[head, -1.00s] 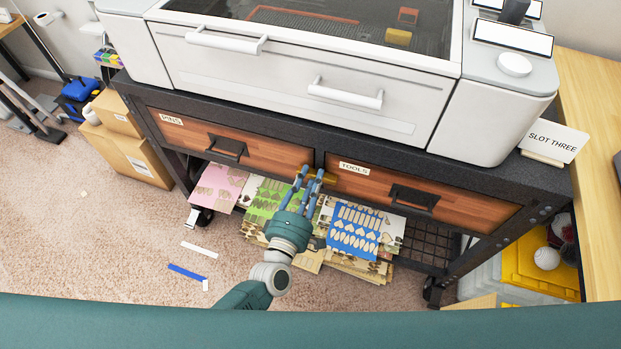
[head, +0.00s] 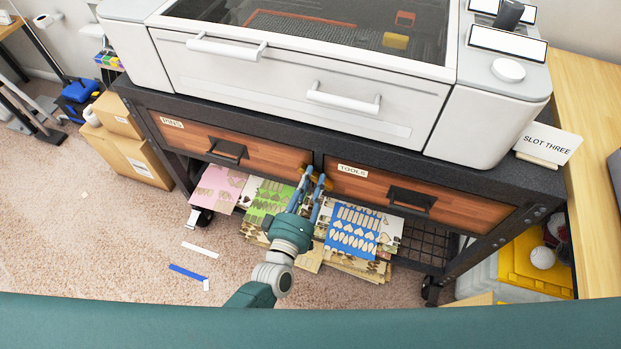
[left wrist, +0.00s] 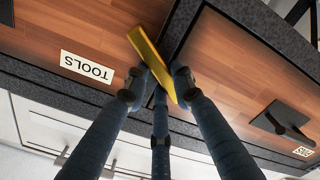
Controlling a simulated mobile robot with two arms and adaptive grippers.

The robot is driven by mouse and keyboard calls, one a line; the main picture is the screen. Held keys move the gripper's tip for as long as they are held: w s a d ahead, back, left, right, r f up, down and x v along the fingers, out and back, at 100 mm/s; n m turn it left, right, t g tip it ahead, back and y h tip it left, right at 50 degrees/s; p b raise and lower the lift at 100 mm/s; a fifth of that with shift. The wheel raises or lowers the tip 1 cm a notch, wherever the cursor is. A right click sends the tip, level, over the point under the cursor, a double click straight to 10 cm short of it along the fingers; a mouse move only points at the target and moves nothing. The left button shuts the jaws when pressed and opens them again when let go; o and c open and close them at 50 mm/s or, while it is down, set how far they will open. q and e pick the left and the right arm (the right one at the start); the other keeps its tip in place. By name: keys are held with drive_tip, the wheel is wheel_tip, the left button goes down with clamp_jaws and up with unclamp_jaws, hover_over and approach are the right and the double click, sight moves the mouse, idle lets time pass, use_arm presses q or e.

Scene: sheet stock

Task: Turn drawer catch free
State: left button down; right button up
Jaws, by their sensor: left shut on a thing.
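The brass-coloured catch (head: 328,185) lies across the black upright between the PINS drawer (head: 190,136) and the TOOLS drawer (head: 465,207). Both drawers look closed. In the left wrist view the catch (left wrist: 152,62) is a flat yellow bar, slanted across the gap and overlapping the drawer fronts. My left gripper (head: 315,180) reaches up to it from below, its blue fingers shut on the bar. In the left wrist view the fingers (left wrist: 160,92) touch the bar around its lower part. The fingers hide the middle of the catch in the head view. My right gripper is out of view.
Black pull handles (head: 227,150) and (head: 411,199) stick out on either side. Patterned sheets (head: 352,232) jut from the shelf below, close to my left arm. A white machine (head: 290,70) stands on top. Carpet in front is mostly clear.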

use_arm(q)
drive_tip(key=m, duration=0.3)
drive_tip(key=m+p, duration=0.1)
drive_tip(key=m, duration=0.1)
drive_tip(key=shift+s+d+m, duration=0.1)
drive_tip(key=shift+d+m, duration=0.15)
drive_tip(key=shift+m, duration=0.05)
drive_tip(key=m, duration=0.5)
drive_tip(key=shift+s+d+f+m, duration=0.1)
drive_tip(key=shift+d+f+m, duration=0.05)
drive_tip(key=shift+d+m, duration=0.15)
drive_tip(key=c, duration=1.4)
unclamp_jaws()
drive_tip(key=shift+c, duration=0.2)
drive_tip(key=v, duration=1.2)
